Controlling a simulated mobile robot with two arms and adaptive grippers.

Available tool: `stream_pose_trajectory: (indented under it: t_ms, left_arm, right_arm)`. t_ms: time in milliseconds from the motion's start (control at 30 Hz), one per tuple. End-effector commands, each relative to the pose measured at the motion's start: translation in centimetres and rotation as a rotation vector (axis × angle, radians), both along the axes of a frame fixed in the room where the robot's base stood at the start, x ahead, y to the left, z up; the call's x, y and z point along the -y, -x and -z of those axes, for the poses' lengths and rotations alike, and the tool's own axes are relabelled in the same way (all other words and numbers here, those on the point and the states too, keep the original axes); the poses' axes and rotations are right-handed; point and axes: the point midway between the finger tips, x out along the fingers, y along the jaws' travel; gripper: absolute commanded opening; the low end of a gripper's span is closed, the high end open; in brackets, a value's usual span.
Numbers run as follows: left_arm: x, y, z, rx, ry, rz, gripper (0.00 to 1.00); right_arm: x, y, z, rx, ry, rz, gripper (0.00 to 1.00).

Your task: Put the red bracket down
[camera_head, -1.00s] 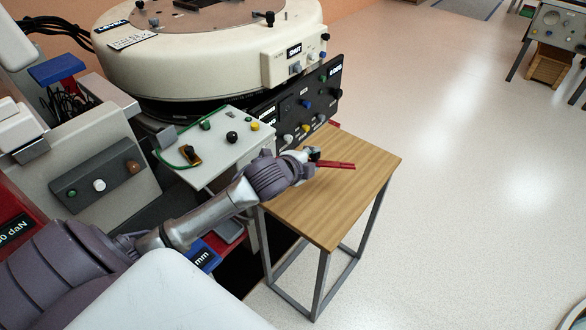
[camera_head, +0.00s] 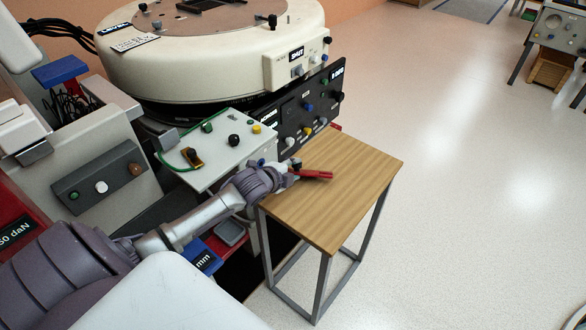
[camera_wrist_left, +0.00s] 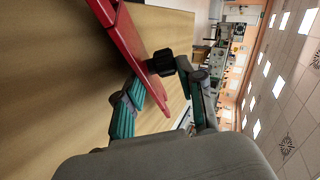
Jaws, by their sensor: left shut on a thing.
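The red bracket (camera_head: 316,175) is a thin red piece that sticks out to the right from my left gripper (camera_head: 294,168) in the head view. My left gripper is shut on it, over the left part of the small wooden table (camera_head: 345,195). In the left wrist view the bracket (camera_wrist_left: 128,42) runs from the top edge down beside the gripper's fingers (camera_wrist_left: 168,82), with the wooden top (camera_wrist_left: 50,75) behind it. I cannot tell whether the bracket touches the table top. Its held end is partly hidden by the fingers. My right gripper is not in view.
A grey control box (camera_head: 216,150) with knobs and a black panel (camera_head: 305,108) stand close to the table's left and back sides. Another red piece (camera_head: 335,127) shows at the table's far corner. The table's middle and front are bare. Open floor lies to the right.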

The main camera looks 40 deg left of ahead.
Motion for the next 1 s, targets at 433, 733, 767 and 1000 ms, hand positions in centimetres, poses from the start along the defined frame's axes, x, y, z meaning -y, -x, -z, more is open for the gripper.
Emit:
stream_pose_trajectory:
  t_ms: [433, 733, 767, 1000]
  left_arm:
    - [0.0, 0.0, 0.3, -0.001, 0.001, -0.001, 0.64]
    - [0.0, 0.0, 0.6, -0.001, 0.001, -0.001, 0.64]
    - [0.0, 0.0, 0.7, -0.001, 0.001, -0.001, 0.64]
    - [-0.3, 3.6, -1.1, -0.006, -0.005, 0.002, 0.64]
  right_arm:
    - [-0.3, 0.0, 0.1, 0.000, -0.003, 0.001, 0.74]
    - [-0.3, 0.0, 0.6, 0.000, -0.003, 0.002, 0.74]
    - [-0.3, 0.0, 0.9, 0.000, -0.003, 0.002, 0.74]
    - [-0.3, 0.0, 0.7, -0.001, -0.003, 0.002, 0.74]
